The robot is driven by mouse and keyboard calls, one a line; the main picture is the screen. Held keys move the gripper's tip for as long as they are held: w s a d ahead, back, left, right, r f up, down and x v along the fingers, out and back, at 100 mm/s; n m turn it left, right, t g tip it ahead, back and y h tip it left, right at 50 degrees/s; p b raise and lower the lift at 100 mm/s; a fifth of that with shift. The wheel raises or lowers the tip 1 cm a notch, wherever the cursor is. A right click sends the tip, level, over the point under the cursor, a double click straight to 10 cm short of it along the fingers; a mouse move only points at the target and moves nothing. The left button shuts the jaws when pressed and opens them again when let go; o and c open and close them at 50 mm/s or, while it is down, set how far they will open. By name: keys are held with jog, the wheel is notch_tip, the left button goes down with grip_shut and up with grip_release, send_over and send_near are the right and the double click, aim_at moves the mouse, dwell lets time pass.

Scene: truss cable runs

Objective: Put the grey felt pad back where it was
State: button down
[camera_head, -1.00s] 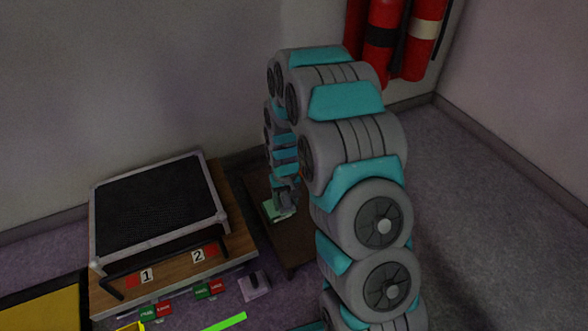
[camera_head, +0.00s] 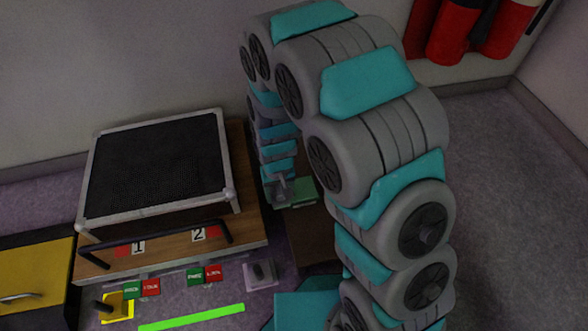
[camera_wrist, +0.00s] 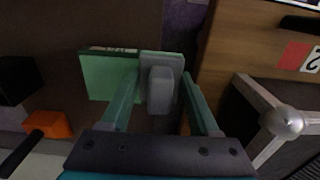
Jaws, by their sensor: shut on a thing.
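In the head view my gripper (camera_head: 281,186) is low beside the wooden stand, and the pad is small there. A green block (camera_wrist: 107,78) lies right behind and left of the pad in the wrist view. It also shows in the head view (camera_head: 305,190). I cannot tell whether the pad touches it.
A dark brown surface (camera_head: 308,236) lies below my gripper. Left of it is a wooden stand (camera_head: 252,222) with a black mesh panel (camera_head: 157,165), a bar handle and labels 1 and 2. An orange block (camera_wrist: 48,124) and a black block (camera_wrist: 17,80) are left in the wrist view.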

jog(key=b, duration=0.1)
send_over(294, 162)
jog(key=s, duration=0.2)
jog(key=shift+s+f, duration=0.15)
jog(key=shift+f, duration=0.55)
jog(key=shift+f+b, duration=0.55)
jog(key=shift+f, duration=1.2)
jog(key=shift+f, duration=0.1)
jog(key=shift+c, duration=0.6)
grip_release()
